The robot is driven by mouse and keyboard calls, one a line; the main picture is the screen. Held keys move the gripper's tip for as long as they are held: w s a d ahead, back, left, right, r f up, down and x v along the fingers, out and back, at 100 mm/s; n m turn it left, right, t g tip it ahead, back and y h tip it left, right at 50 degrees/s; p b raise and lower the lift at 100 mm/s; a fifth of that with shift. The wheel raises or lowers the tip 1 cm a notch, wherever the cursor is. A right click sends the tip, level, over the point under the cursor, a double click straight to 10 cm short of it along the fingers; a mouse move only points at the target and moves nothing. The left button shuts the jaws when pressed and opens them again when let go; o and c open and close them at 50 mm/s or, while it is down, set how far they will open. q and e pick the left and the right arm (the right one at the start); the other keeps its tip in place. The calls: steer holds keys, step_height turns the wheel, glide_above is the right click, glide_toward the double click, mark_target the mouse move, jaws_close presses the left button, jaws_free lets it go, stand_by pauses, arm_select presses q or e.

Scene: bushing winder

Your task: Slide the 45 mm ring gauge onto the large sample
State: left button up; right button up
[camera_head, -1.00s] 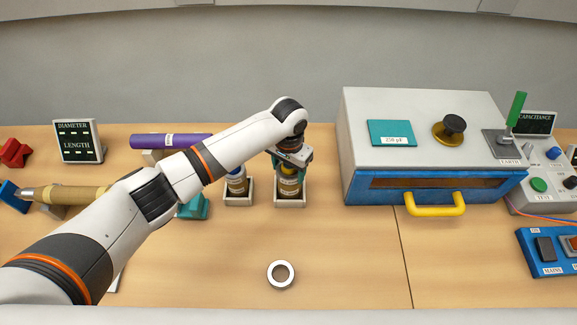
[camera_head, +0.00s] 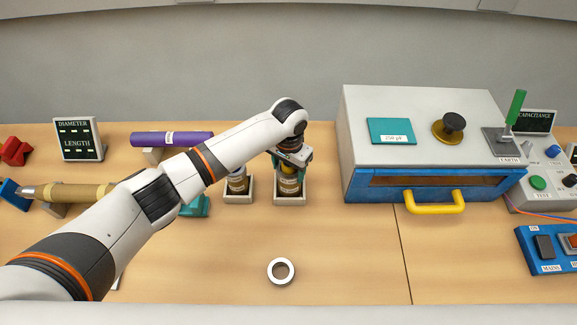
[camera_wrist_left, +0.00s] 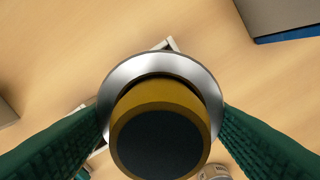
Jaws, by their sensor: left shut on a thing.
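The large sample (camera_wrist_left: 160,140), a brown-yellow cylinder with a dark top, shows in the left wrist view; in the head view it stands in the right pale holder (camera_head: 289,185). A silver ring gauge (camera_wrist_left: 125,76) is around it, below its top face. My left gripper (camera_head: 290,160) points down over the sample. Its green fingers (camera_wrist_left: 162,115) are shut on the ring from both sides. The ring's size marking is not visible, and the ring is mostly hidden in the head view. My right gripper is out of view.
A second ring (camera_head: 281,271) lies on the open table in front. A smaller sample (camera_head: 238,183) stands in a holder just left. A grey-and-blue cabinet (camera_head: 430,150) with a yellow handle stands at right. A purple roll (camera_head: 171,139) lies at left.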

arm_select(q)
steer(key=o, duration=1.1)
steer(key=shift+o, duration=0.2)
step_height(320, 180, up, 11)
steer(key=b, duration=0.2)
steer(key=shift+f+b, duration=0.15)
steer(key=shift+b, duration=0.25)
steer(key=shift+r, duration=0.65)
